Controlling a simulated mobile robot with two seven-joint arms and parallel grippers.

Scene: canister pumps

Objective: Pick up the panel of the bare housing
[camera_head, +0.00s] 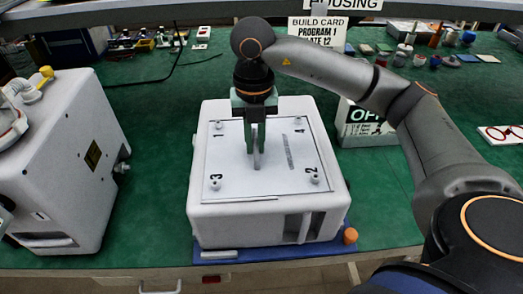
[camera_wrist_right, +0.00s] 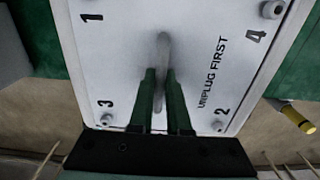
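The bare housing (camera_head: 240,210) is a white box standing in the middle of the bench. Its flat light-grey panel (camera_head: 225,160) lies on top, with corner fasteners marked 1, 4, 3 and 2 and a thin raised handle (camera_head: 257,160) at its centre. The panel in the right wrist view (camera_wrist_right: 110,60) reads "UNPLUG FIRST". My right gripper (camera_head: 255,148) points down over the panel centre. Its fingers (camera_wrist_right: 161,75) stand close on either side of the handle (camera_wrist_right: 163,45); I cannot tell whether they press on it. My left gripper is not in view.
Another white housing (camera_head: 70,150) with a yellow label stands at left. A sign ending "OF" (camera_head: 365,125) stands behind right. A blue mat (camera_head: 270,250) lies under the bare housing, with an orange knob (camera_head: 350,235) at its right. Green bench (camera_head: 150,120) is clear between the housings.

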